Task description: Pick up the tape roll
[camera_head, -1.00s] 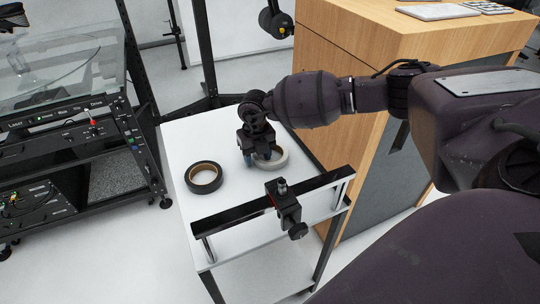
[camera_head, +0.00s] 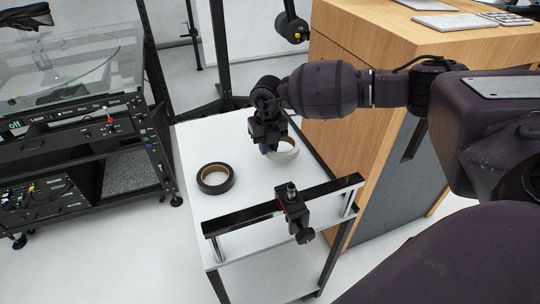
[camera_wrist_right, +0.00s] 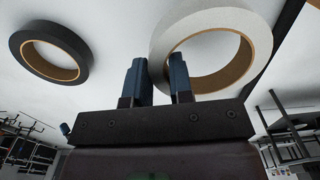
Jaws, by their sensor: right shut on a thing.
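A white-grey tape roll (camera_head: 287,153) is at the far right of the white table in the head view, partly hidden by my right gripper (camera_head: 270,150). In the right wrist view, the white roll (camera_wrist_right: 168,45) has its rim between the two fingers of my right gripper (camera_wrist_right: 158,72), one finger inside the ring and one outside. The gripper is shut on it. I cannot tell whether the roll is clear of the tabletop. A black tape roll (camera_head: 215,178) lies flat on the table to the left, apart from the gripper; it also shows in the right wrist view (camera_wrist_right: 50,50). My left gripper is not in view.
The white table (camera_head: 200,147) has a black bar (camera_head: 240,214) with a clamp (camera_head: 294,209) along its near side. A wooden cabinet (camera_head: 375,55) stands close on the right. A black equipment rack (camera_head: 85,135) stands on the left.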

